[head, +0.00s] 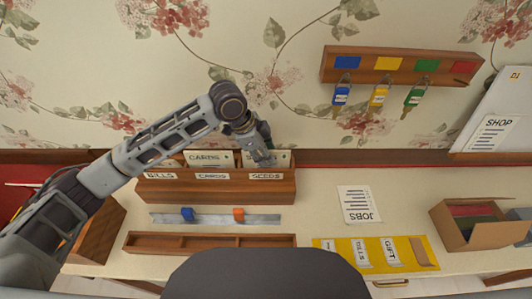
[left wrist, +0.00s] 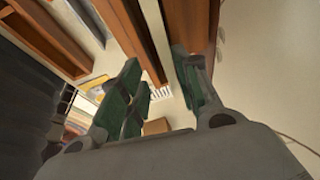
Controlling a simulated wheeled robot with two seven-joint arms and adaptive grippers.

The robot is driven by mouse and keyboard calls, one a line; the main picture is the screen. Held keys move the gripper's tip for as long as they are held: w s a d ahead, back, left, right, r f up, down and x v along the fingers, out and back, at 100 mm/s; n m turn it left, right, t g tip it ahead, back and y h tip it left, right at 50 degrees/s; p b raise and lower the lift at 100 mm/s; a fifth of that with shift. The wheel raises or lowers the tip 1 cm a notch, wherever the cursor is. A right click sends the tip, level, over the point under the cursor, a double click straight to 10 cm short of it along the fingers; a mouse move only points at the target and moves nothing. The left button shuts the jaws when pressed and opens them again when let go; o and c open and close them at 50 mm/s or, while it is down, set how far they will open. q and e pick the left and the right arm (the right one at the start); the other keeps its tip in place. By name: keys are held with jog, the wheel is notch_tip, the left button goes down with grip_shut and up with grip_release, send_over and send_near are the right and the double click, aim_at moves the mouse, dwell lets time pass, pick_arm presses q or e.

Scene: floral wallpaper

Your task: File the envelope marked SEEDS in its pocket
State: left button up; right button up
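The wooden rack (head: 216,189) against the wall has pockets labelled BILLS, CARDS and SEEDS. A pale envelope (head: 281,158) stands in the SEEDS pocket at the right end; my gripper covers part of its marking, so I cannot read it fully. An envelope marked CARDS (head: 205,158) stands in the middle pocket. My left gripper (head: 264,154) is just above the SEEDS pocket, in front of the pale envelope. In the left wrist view its green-padded fingers (left wrist: 163,98) are apart, with no envelope visible between them. My right gripper is not in view.
A metal strip (head: 214,218) with blue and orange sliders and a low wooden tray (head: 210,242) lie in front of the rack. To the right are a JOBS sheet (head: 358,203), a yellow mat (head: 345,262) and a cardboard box (head: 475,232). Keys hang from a wall rack (head: 400,64).

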pick_arm(q)
notch_tip(320, 180, up, 10)
dwell(1.0)
jog(key=shift+s+f, duration=0.1)
dwell(0.9)
